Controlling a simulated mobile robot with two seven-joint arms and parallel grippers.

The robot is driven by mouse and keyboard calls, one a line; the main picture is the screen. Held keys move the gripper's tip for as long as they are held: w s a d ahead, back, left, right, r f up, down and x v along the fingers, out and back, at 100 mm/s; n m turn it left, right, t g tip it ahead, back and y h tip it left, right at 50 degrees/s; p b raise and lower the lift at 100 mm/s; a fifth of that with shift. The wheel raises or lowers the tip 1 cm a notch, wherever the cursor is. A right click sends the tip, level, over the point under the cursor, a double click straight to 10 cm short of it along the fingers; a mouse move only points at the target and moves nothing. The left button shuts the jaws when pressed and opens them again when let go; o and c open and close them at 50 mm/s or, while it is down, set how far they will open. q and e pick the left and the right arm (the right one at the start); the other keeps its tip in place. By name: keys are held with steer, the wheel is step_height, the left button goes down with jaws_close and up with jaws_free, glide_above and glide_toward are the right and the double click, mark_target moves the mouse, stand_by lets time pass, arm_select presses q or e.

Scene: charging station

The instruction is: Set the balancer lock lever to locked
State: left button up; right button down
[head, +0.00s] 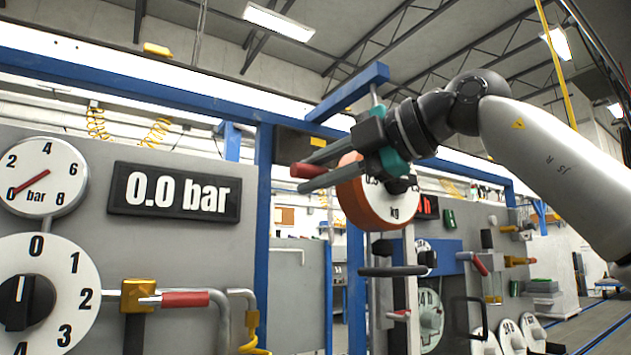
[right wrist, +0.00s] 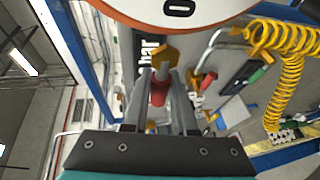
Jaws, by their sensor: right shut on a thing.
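The balancer (head: 349,200) is a round orange body with a white kg dial, hanging under the blue overhead beam. Its lock lever has a red grip (head: 305,171), which sticks out left at the fingertips of my right gripper (head: 313,173). The right gripper is shut on the lever, in front of the balancer's upper part. In the right wrist view red shows between the two fingers (right wrist: 162,90), and the balancer's pale dial edge (right wrist: 180,8) is at the top. The gripper hides most of the lever and part of the dial. My left gripper is not in view.
A grey panel on the left carries a pressure gauge (head: 40,177), a 0.0 bar display (head: 174,193), a rotary knob (head: 27,301) and a red-handled valve (head: 185,299). A blue post (head: 262,230) stands left of the balancer. More panels and dials stand behind at right.

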arm_select(q)
steer(key=shift+a+f, duration=0.1)
steer(key=shift+a, duration=0.1)
arm_select(e)
steer(key=shift+r+m, duration=0.15)
steer(key=shift+m, duration=0.15)
arm_select(q)
steer(key=shift+s+a, duration=0.1)
steer(key=shift+s, duration=0.15)
arm_select(e)
steer(key=c, duration=1)
jaws_free()
steer(key=shift+d, duration=0.1)
arm_select(q)
steer(key=shift+s+r, duration=0.2)
steer(key=shift+s, duration=0.1)
arm_select(e)
steer(key=v, duration=1.5)
arm_select(q)
steer(key=shift+d, duration=0.3)
